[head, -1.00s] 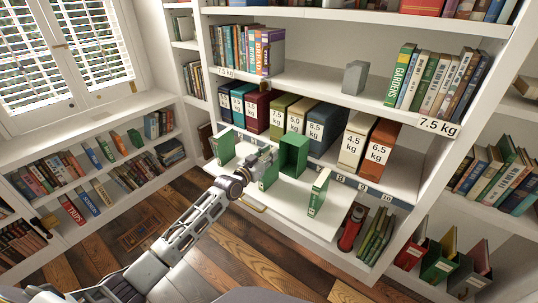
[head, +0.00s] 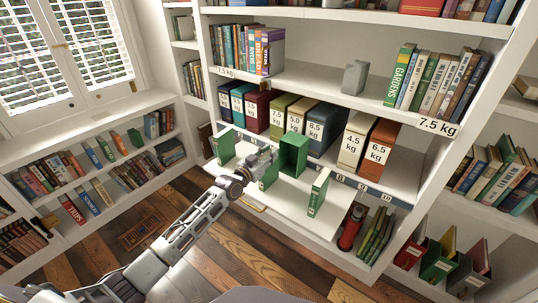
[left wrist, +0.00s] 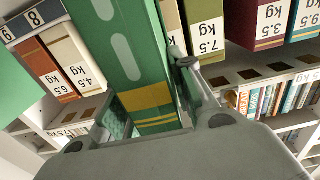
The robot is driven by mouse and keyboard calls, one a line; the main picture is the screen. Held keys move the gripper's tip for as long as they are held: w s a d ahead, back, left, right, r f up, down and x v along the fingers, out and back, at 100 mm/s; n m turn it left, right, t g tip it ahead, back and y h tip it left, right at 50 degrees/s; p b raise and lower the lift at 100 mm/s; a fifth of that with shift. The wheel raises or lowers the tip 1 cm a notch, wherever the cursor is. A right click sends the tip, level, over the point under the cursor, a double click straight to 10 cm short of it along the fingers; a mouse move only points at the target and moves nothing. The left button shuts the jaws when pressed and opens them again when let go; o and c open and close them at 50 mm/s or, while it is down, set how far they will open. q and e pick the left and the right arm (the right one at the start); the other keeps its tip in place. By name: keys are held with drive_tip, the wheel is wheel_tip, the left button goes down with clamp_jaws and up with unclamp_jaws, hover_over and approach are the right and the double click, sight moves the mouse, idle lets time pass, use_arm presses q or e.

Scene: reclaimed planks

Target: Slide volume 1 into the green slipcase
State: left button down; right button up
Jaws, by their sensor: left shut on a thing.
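My left gripper (head: 266,160) is over the pull-out board and shut on a green book (head: 269,176), which I take to be volume 1. In the left wrist view this green book (left wrist: 148,85), with yellow bands and pale marks, stands between the fingers. The green slipcase (head: 294,155) stands upright on the board, just right of and behind the held book, its open side facing out. Another green book (head: 319,192) stands on the board to the right, and one more (head: 226,147) to the left. The gripper hides part of the held book. My right gripper is not in view.
The white pull-out board (head: 283,205) has bare room between the slipcase and the right-hand book. Behind it stands a row of weight-labelled volumes (head: 325,125). A shelf above holds more books and a grey block (head: 354,77). A red cylinder (head: 351,228) stands below right.

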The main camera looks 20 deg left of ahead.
use_arm(q)
drive_tip(key=shift+r, duration=0.1)
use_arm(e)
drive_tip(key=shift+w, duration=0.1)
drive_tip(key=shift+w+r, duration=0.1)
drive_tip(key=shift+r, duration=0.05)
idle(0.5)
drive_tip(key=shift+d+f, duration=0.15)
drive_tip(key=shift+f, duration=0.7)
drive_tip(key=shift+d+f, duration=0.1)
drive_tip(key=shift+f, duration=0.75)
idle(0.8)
